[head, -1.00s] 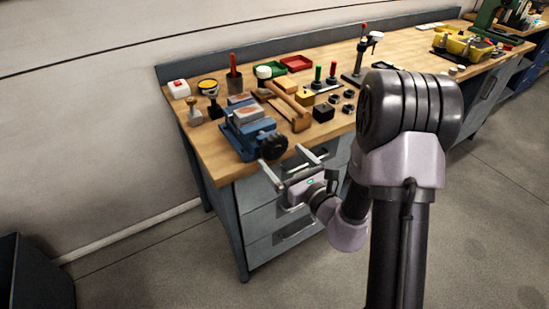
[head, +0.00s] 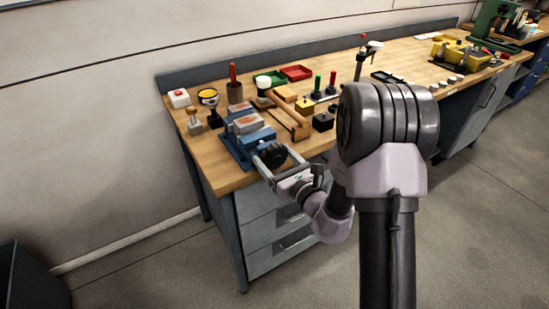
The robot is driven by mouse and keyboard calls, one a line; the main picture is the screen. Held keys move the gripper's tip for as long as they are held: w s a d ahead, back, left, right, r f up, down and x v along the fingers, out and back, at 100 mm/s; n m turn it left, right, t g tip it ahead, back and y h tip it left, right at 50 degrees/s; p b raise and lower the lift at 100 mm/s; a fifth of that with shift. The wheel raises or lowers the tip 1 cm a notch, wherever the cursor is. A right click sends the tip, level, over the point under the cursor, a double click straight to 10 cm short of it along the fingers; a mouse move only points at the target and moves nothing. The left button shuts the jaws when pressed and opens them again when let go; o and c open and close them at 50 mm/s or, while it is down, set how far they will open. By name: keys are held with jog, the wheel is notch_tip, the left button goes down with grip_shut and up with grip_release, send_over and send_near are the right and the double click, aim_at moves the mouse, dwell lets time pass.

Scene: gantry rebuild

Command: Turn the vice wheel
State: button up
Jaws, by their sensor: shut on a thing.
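The blue vice (head: 240,148) stands at the near left corner of the wooden workbench (head: 228,182), with its jaws facing up. Its black wheel (head: 273,153) is at the front right side of the vice, near the bench's front edge. My gripper (head: 273,158) reaches it from the front, with one finger on each side of the wheel. The fingers are shut on the wheel. The wheel's lower part and the vice's screw are partly hidden by the gripper.
A wooden frame-like tool (head: 288,117) lies close behind the wheel. A yellow-topped item (head: 208,97), a red-handled tool (head: 234,85) and red and green trays (head: 296,73) stand farther back. Grey drawers (head: 272,218) are below the bench edge; the floor in front is clear.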

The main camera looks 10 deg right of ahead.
jog(key=m+p, duration=0.4)
jog(key=shift+a+r, duration=0.1)
jog(key=shift+r, duration=0.1)
jog(key=m+p, duration=0.5)
jog(key=m, duration=0.1)
jog(key=shift+s+a, duration=0.1)
jog(key=m+p, duration=0.5)
jog(key=shift+r, duration=0.1)
jog(key=m+p, duration=0.3)
jog(key=m, duration=0.2)
jog(key=shift+m+p, duration=0.4)
jog(key=m+p, duration=0.2)
jog(key=m, duration=0.3)
jog(key=shift+r, duration=0.1)
jog(key=m+p, duration=0.1)
jog(key=m, duration=0.4)
jog(key=shift+m+p, duration=0.35)
jog(key=shift+m, duration=0.05)
jog(key=m, duration=0.5)
jog(key=shift+d+m+p, duration=0.2)
jog(key=shift+m+p, duration=0.1)
jog(key=shift+p, duration=0.05)
jog(key=m, duration=0.5)
jog(key=shift+m, duration=0.3)
